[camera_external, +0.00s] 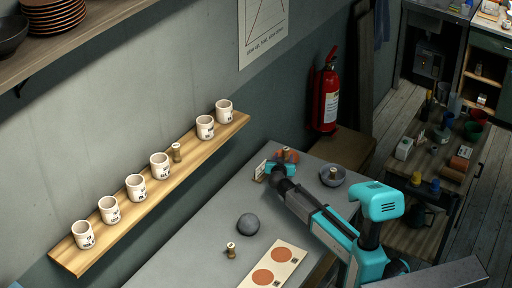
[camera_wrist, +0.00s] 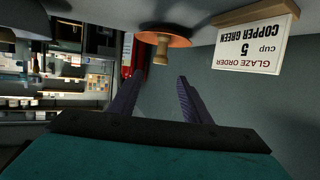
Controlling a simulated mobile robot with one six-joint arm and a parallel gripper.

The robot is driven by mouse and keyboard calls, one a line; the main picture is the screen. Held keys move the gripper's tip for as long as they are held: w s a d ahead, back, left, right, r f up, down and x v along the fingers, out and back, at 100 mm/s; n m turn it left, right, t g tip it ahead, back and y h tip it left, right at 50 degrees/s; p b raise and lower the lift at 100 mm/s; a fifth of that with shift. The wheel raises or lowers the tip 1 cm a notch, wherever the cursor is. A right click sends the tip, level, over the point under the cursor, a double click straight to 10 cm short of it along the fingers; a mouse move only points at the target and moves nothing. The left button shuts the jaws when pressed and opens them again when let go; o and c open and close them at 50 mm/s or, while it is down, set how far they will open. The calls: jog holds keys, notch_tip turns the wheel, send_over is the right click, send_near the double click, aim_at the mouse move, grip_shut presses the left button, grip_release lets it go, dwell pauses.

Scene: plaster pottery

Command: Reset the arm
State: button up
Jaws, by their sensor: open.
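My gripper (camera_external: 277,167) is at the end of my arm, low over the far end of the grey worktable (camera_external: 205,240). In the wrist view the two dark purple fingers of my gripper (camera_wrist: 155,88) stand apart with nothing between them. That view is upside down. Beyond the fingers are a terracotta disc (camera_wrist: 180,41) and a small wooden stamp-like piece (camera_wrist: 161,47) on it.
A grey ball (camera_external: 248,225), a small wooden piece (camera_external: 231,251) and a pale board (camera_external: 291,258) with terracotta discs are nearer. Several white cups stand on the wooden wall shelf (camera_external: 183,172). A fire extinguisher (camera_external: 325,98) hangs behind.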

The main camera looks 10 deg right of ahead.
jog(key=s+d+r+g+h+p, duration=0.1)
jog(key=s+d+r+g+p, duration=0.25)
jog(key=d, duration=0.55)
jog(key=s+d+g+p, duration=0.2)
jog(key=s+d+p, duration=0.2)
jog(key=s+d, duration=0.3)
jog(key=s+d+r+g+h+p, duration=0.1)
jog(key=s+d+r+g+p, duration=0.2)
jog(key=d, duration=0.7)
jog(key=s+d+f+n+g+y+p, duration=0.1)
jog(key=s+d+f+n+g+y, duration=0.2)
jog(key=s+d+f+g, duration=0.6)
jog(key=s+d+f+y+b, duration=0.15)
jog(key=s+f+b, duration=0.45)
jog(key=f, duration=1.1)
jog(key=s+d+f+y+b, duration=0.1)
jog(key=s+d+f+b, duration=0.15)
jog(key=s+f, duration=1.05)
jog(key=s+a+f+y+b, duration=0.1)
jog(key=s+a+f, duration=0.6)
jog(key=a+f, duration=0.3)
jog(key=s+a+f+n+g+y+b, duration=0.1)
jog(key=s+a+f+b, duration=0.1)
jog(key=s+a+f, duration=0.5)
jog(key=a+f, duration=0.4)
jog(key=f, duration=0.1)
jog(key=shift+s+a, duration=0.3)
jog(key=shift+s, duration=0.1)
